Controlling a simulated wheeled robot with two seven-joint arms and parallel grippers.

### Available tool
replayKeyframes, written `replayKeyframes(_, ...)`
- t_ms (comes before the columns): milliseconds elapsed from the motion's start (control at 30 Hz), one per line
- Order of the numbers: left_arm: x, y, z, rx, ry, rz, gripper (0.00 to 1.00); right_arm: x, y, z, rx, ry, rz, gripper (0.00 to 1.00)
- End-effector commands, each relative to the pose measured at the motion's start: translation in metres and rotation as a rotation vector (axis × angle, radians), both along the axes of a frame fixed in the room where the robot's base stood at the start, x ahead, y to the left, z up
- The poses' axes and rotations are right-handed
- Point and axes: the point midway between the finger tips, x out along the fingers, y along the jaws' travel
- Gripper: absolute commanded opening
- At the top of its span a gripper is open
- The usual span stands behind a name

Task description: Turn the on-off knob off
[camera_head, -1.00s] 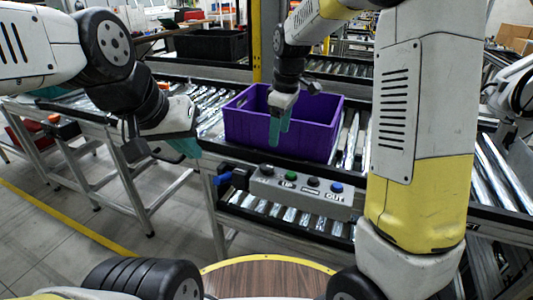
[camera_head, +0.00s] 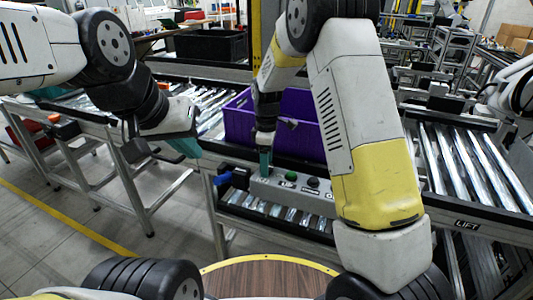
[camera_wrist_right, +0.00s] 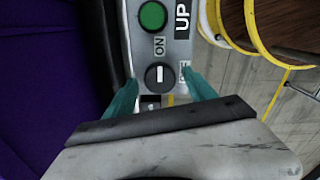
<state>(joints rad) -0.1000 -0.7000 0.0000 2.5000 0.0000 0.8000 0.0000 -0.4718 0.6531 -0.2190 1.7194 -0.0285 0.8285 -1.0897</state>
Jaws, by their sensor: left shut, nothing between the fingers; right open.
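The on-off knob (camera_wrist_right: 158,77) is round and black with a white line. The line runs up and down in the right wrist view, in line with the ON label above it; the OFF label is to its right. It sits on a grey control box (camera_head: 312,200). My right gripper (camera_head: 265,168) is open, pointing down over the box's left end. In the right wrist view its teal fingertips (camera_wrist_right: 160,80) lie on either side of the knob; contact cannot be told. In the head view the gripper hides the knob. My left gripper (camera_head: 187,146) is shut and empty, left of the box.
A green button (camera_head: 291,175) and a black button (camera_head: 313,182) are to the knob's right on the box. A blue part (camera_head: 223,179) sticks out at its left end. A purple crate (camera_head: 238,125) stands behind. My right arm covers the box's right end.

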Motion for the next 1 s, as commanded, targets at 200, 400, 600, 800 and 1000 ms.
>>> replayKeyframes(200,0.0000,0.0000,0.0000,0.000,0.000,0.000,0.00,0.0001,0.0001,-0.0012,0.001,-0.001,0.000,0.64)
replayKeyframes(400,0.0000,0.0000,0.0000,0.000,0.000,0.000,0.00,0.0001,0.0000,-0.0010,0.001,-0.001,-0.001,0.33)
replayKeyframes(600,0.0000,0.0000,0.0000,0.000,0.000,0.000,0.00,0.0003,-0.0001,-0.0008,0.001,-0.001,-0.001,0.02)
replayKeyframes(800,0.0000,0.0000,0.0000,0.000,0.000,0.000,0.00,0.0004,-0.0002,-0.0007,0.001,-0.001,-0.022,0.02)
replayKeyframes(1000,0.0000,0.0000,0.0000,0.000,0.000,0.000,0.00,0.0005,-0.0004,-0.0005,0.001,-0.002,-0.107,0.02)
